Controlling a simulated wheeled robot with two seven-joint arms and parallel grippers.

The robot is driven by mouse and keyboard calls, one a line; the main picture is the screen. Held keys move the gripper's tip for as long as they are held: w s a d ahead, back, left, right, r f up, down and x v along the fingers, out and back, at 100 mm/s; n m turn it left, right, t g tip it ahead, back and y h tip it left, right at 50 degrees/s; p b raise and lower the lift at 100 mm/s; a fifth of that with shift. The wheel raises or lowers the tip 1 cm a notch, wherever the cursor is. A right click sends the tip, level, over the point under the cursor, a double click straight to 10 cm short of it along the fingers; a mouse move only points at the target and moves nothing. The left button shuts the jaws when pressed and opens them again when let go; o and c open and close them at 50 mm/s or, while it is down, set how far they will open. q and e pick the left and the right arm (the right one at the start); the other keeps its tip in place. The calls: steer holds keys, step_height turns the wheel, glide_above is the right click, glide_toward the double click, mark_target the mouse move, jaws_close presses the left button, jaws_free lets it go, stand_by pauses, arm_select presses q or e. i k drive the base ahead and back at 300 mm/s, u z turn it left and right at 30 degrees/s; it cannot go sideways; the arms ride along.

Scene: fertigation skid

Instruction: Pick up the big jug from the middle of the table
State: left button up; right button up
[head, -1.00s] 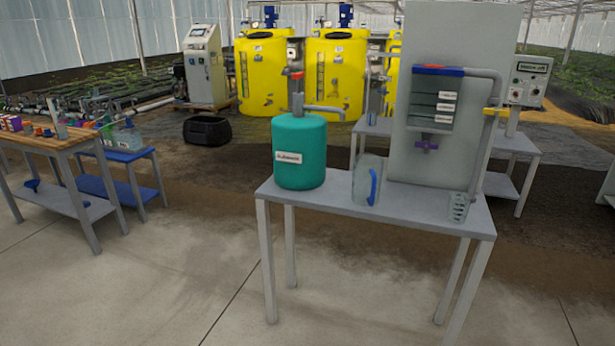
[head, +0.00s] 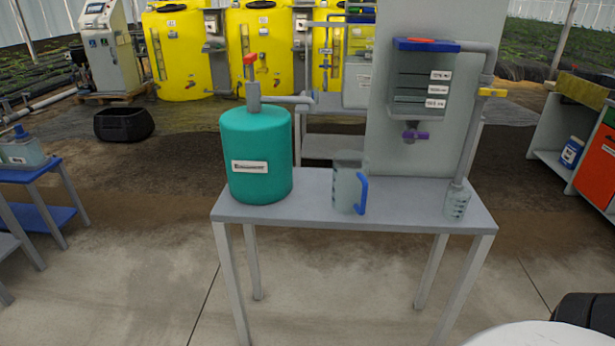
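The big jug (head: 346,188) is clear and greyish with a blue handle (head: 362,195) on its right side. It stands upright in the middle of the grey table (head: 310,215) in the head view. A green tank (head: 257,155) stands to its left on the same table. A small clear graduated beaker (head: 457,202) stands to its right, under the end of a grey pipe. Neither of my grippers shows in the head view.
Blue-topped stand (head: 30,172) is at left, an orange cabinet (head: 600,165) at right. Concrete floor before the table is clear. A black wheel-like shape (head: 588,313) shows bottom right.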

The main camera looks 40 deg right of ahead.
mark_target(351, 169)
steer(key=z, duration=0.4)
steer(key=i, duration=0.95)
steer(key=z, duration=0.75)
